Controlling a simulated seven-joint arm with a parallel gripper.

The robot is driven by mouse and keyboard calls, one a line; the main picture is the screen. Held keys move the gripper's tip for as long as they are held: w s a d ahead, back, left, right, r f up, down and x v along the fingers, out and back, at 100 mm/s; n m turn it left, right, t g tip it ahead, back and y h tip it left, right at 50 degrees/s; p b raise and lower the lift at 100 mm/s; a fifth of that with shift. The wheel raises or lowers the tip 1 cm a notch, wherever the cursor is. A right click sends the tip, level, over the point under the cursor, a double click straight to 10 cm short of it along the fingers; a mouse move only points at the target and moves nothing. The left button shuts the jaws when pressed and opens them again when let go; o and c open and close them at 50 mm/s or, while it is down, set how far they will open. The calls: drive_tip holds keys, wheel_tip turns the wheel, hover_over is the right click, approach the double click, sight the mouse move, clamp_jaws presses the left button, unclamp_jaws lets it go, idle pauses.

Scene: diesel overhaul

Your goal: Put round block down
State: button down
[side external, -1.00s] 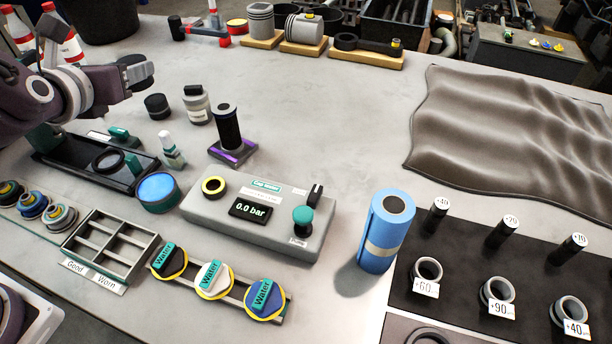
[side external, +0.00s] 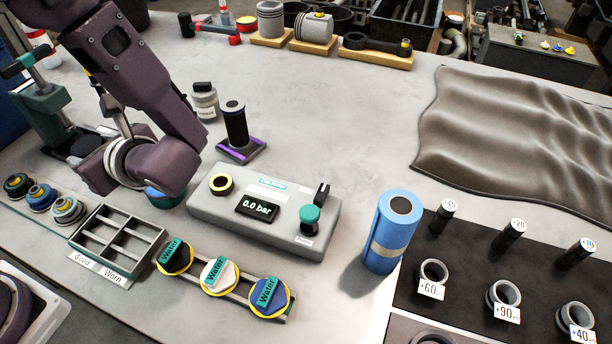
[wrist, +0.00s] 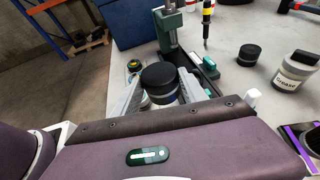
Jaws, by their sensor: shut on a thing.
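A round block (wrist: 160,78), black with a grey band lower down, sits between the two fingers of my gripper (wrist: 160,88) in the wrist view. The fingers are shut on it, one on each side. A second, similar black round block (wrist: 249,54) stands on the bench, apart from my gripper, to the right in the wrist view.
A green press stand (side external: 43,108) is behind my arm. A labelled jar (side external: 204,102), a black cylinder on a purple-edged base (side external: 236,125), a grey gauge box (side external: 265,215) and a divided tray (side external: 118,238) are nearby. The bench (side external: 310,110) behind the gauge box is clear.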

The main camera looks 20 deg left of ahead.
drive_tip(key=s+d+f+n+g+h, duration=0.4)
drive_tip(key=s+d+n+g, duration=0.2)
drive_tip(key=d+n+g, duration=0.45)
drive_tip(key=w+d+r+n+g+h, duration=0.25)
drive_tip(key=d+n+g+h, duration=0.25)
drive_tip(key=d+n+h, duration=0.85)
drive_tip(key=w+d+r+n+t+h, duration=0.7)
drive_tip(key=w+d+n+t+h, duration=0.1)
drive_tip(key=w+n+t+h, duration=0.25)
drive_tip(key=w+a+r+n+t+y, duration=0.1)
drive_tip(key=w+r+n+t, duration=0.1)
drive_tip(key=w+n+t, duration=0.35)
drive_tip(key=w+a+r+n+t+y, duration=0.1)
drive_tip(key=w+r+n+t, duration=0.2)
drive_tip(key=w, duration=0.5)
drive_tip(key=shift+h, duration=0.3)
wheel_tip(320, 180, down, 20)
drive_tip(key=shift+w+r, duration=0.1)
drive_tip(key=shift+r, duration=0.05)
drive_tip(key=shift+f, duration=0.4)
